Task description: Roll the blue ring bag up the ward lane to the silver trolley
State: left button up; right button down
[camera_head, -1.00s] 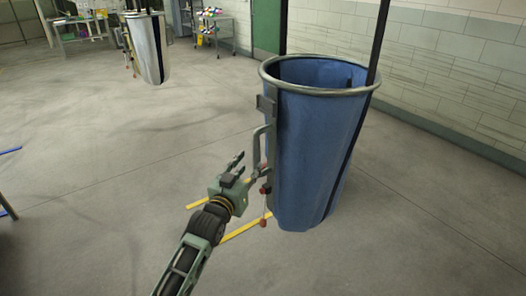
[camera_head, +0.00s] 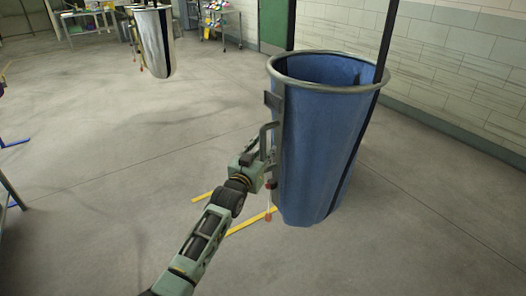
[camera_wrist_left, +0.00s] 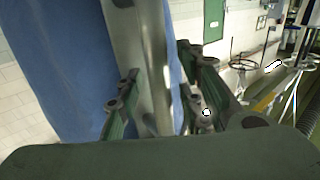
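The blue ring bag (camera_head: 315,150) hangs upright from a grey metal ring on a dark pole, right of centre in the head view. A grey bar handle (camera_head: 265,135) sits on its left side. My left gripper (camera_head: 266,163) is at this handle. In the left wrist view the grey bar (camera_wrist_left: 150,60) stands between the fingers (camera_wrist_left: 155,105), with a gap on its right side, so the gripper looks open around it. A metal trolley (camera_head: 219,27) with colourful items stands at the far back. My right gripper is not in view.
A silver-white bag (camera_head: 156,43) hangs at the back left, near a table (camera_head: 90,14) with items. Yellow strips (camera_head: 250,222) lie on the floor beside the blue bag. A pale block wall (camera_head: 460,70) runs along the right. The floor between is mostly clear.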

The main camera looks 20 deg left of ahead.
pick_arm(q)
grip_shut()
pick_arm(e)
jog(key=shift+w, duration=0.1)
pick_arm(q)
jog(key=shift+f, duration=0.1)
dwell(0.3)
